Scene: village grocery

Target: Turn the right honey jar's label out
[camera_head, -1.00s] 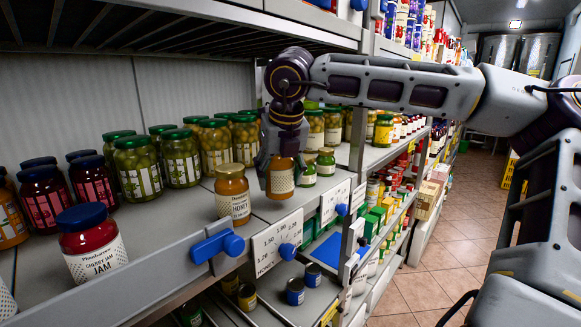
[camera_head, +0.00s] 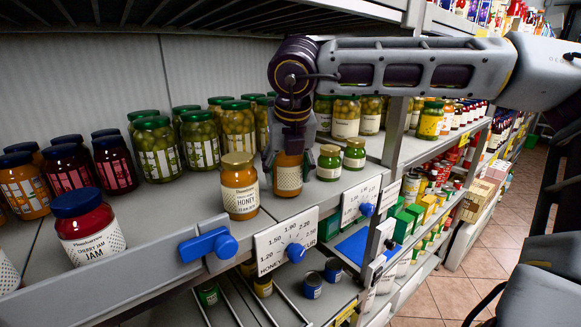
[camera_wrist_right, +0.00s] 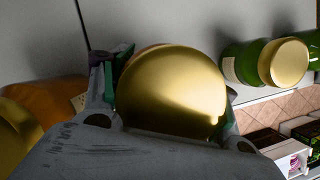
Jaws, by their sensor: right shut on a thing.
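The right honey jar (camera_head: 288,178) is amber, with a pale dotted label part facing the head camera; no honey lettering shows on it. My right gripper (camera_head: 288,150) comes down from above and is shut around its top. In the right wrist view its gold lid (camera_wrist_right: 172,92) sits between the fingers. The jar is upright at the shelf front; I cannot tell if its base touches the shelf. The left honey jar (camera_head: 239,187) stands beside it, gold-lidded, with its HONEY lettering facing out. My left gripper is not in view.
Two small green jars (camera_head: 329,163) stand close to the right. Tall olive jars (camera_head: 201,140) stand behind, and a cherry jam jar (camera_head: 88,228) stands at left. A blue knob (camera_head: 208,245) and price card (camera_head: 286,240) are on the front edge. An upper shelf hangs above.

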